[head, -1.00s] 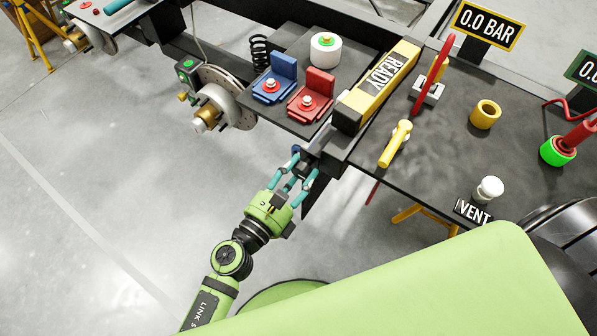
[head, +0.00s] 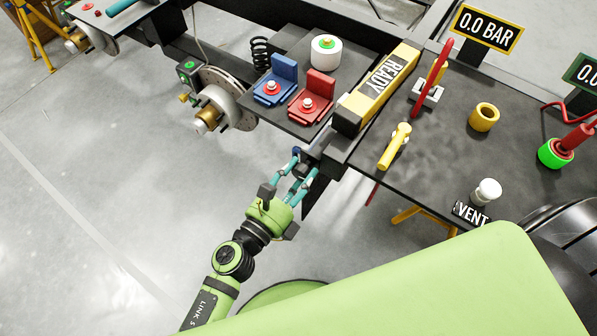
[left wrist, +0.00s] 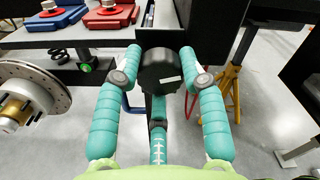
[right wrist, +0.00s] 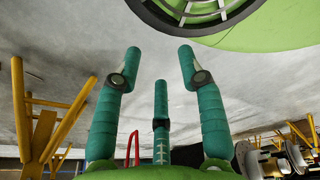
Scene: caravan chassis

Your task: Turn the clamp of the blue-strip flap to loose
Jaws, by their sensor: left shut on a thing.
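My left gripper (head: 303,170) reaches up to the underside of the dark chassis edge. In the left wrist view its teal fingers (left wrist: 160,62) are closed around a black round knob (left wrist: 160,76) with a small white mark, which looks like the clamp. A bit of blue (left wrist: 126,103) shows behind the left finger, and a small blue part (head: 295,151) shows by the fingertips in the head view. The fingers hide much of the flap, and I cannot make out its strip clearly. My right gripper (right wrist: 159,52) is open and empty, seen only in its own wrist view.
A black shelf (head: 285,119) above holds a blue block (head: 276,86) and a red block (head: 312,101). A brake disc (head: 232,98) is to the left. The READY beam (head: 378,85) and dark worktop (head: 437,172) are right. Open floor lies left of my arm.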

